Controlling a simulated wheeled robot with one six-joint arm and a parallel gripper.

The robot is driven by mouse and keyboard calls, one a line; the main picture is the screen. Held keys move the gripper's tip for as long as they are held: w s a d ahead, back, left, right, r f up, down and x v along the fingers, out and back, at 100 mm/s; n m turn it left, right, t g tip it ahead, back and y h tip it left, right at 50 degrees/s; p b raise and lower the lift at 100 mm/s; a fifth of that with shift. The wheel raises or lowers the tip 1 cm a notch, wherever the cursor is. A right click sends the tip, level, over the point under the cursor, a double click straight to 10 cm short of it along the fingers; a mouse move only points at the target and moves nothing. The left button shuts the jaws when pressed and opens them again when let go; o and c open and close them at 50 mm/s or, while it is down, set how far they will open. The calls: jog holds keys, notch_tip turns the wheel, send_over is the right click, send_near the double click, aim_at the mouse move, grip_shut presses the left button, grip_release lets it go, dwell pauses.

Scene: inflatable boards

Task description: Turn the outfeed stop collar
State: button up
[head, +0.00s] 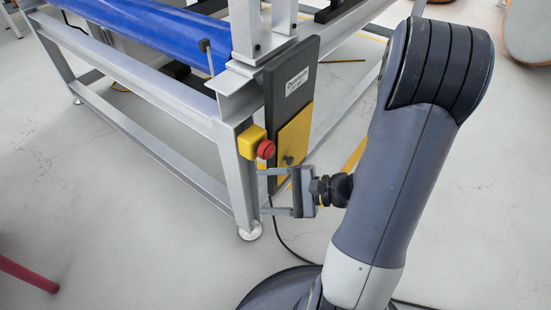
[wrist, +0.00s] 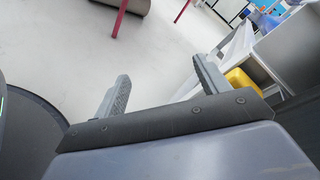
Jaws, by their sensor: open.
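A red round stop button (head: 265,149) sits on a yellow box (head: 247,141) on the grey leg of the machine frame. A separate collar cannot be made out. My gripper (head: 264,191) is open and empty, just below the button, with its fingers pointing left toward the frame leg. I cannot tell whether the fingers touch the leg. In the wrist view my gripper (wrist: 160,72) shows its two fingers spread apart with nothing between them. Part of the yellow box (wrist: 240,82) shows beyond the right finger there; the red button is hidden.
The grey machine frame (head: 150,125) carries a blue roller (head: 150,28). A dark panel (head: 292,82) with a yellow lower plate (head: 294,135) stands right of the leg. A black cable (head: 290,247) lies on the floor. Floor left of the frame is mostly clear.

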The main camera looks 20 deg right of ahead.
aim_at(272, 153)
jog(key=w+d+f+m+t+h, duration=0.2)
jog(key=w+d+m+t+h, duration=0.15)
jog(key=d+m+t, duration=0.4)
jog(key=shift+n, duration=0.75)
jog(key=shift+w+a+r+b, duration=0.1)
jog(key=shift+w+a+b, duration=0.4)
jog(key=shift+w, duration=1.05)
jog(key=shift+w+a+r+b, duration=0.1)
jog(key=shift+w+a+b, duration=0.15)
jog(key=shift+w+a, duration=0.85)
jog(key=shift+w+a+r+b, duration=0.15)
jog(key=shift+w+b, duration=0.25)
jog(key=shift+w, duration=1.55)
jog(key=shift+f, duration=0.1)
jog(key=shift+c, duration=0.2)
jog(key=c, duration=0.9)
